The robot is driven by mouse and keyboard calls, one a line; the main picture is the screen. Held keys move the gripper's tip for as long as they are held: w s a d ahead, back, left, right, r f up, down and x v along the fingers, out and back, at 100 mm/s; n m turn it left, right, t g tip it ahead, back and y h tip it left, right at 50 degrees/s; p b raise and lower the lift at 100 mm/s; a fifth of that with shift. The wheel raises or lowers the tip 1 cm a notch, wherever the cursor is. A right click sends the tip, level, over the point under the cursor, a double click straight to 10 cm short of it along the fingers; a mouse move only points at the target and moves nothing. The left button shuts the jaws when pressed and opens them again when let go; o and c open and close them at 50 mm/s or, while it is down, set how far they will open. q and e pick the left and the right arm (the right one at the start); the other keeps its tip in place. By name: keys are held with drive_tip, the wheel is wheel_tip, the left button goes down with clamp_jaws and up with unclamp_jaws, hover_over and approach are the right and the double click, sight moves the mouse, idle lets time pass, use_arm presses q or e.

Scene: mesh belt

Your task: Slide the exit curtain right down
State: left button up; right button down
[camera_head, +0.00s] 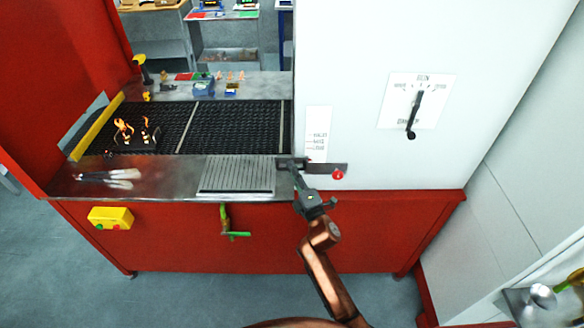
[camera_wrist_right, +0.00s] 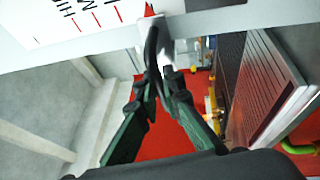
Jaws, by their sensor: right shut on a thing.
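My right gripper (camera_head: 291,165) reaches up from below to the lower left corner of the white housing and is shut. A dark grey bar (camera_head: 322,168) with a red knob (camera_head: 338,174) runs right from there, just under a marked label (camera_head: 318,135). The bar looks like part of the exit curtain. The curtain's sheet is not clearly seen; the housing's edge hides the opening. My left gripper is out of view.
The black mesh belt (camera_head: 235,125) runs left from the housing, with a small flaming item (camera_head: 123,130) on it. A ribbed plate (camera_head: 237,174) lies on the front ledge, left of my gripper. A green-handled lever (camera_head: 236,234) sticks out below.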

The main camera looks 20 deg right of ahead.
drive_tip(key=shift+f, duration=0.4)
drive_tip(key=c, duration=2)
unclamp_jaws()
drive_tip(key=shift+c, duration=0.2)
drive_tip(key=shift+r, duration=0.15)
drive_tip(key=v, duration=1.2)
